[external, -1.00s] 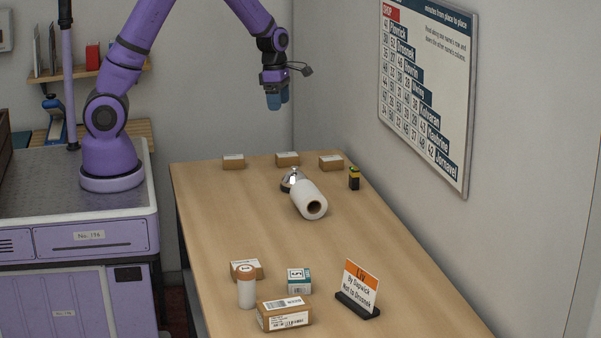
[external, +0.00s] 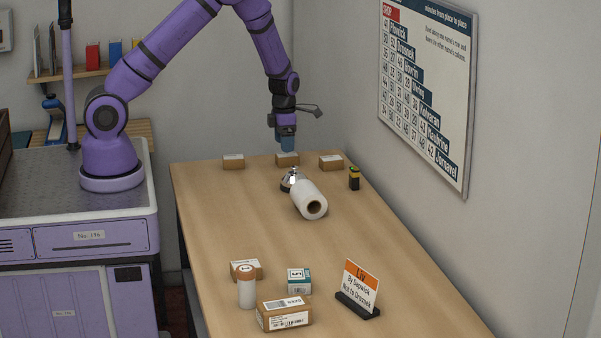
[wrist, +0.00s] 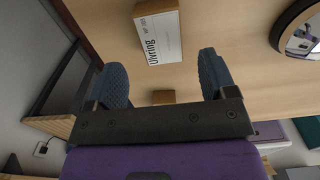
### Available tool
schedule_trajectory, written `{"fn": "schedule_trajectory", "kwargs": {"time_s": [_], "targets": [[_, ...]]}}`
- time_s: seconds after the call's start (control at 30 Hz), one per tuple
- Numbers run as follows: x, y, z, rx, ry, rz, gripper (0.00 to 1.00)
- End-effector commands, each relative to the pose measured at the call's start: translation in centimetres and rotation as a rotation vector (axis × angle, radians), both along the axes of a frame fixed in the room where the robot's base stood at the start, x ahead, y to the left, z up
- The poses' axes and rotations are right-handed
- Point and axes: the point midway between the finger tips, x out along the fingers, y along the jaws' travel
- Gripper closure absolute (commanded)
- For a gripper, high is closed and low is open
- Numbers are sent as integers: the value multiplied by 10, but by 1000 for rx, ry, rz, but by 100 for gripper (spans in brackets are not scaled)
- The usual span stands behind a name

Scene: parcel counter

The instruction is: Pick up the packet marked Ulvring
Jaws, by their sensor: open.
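The packet marked Ulvring (wrist: 153,38) is a small brown box with a white label, readable in the wrist view just beyond my fingertips. It matches the middle one of the far boxes (external: 288,161) in the external view. My gripper (external: 286,151) points down above that box, its blue fingertips close to the top of it. In the wrist view my gripper (wrist: 165,63) is open, with a wide empty gap between its fingers. Whether the fingers touch the packet cannot be told.
Similar boxes stand left (external: 233,163) and right (external: 331,164) of it. More packets, a bottle (external: 246,291) and a sign (external: 359,287) occupy the table's near part. The table's middle is clear.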

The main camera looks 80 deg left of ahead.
Motion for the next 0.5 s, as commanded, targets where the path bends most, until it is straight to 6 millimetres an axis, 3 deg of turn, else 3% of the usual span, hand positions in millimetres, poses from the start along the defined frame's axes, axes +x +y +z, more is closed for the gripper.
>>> {"fn": "schedule_trajectory", "kwargs": {"time_s": [0.3,0.5], "targets": [[3,-3,-41,-1,2,2,22],[3,-3,-50,0,0,1,22]]}}
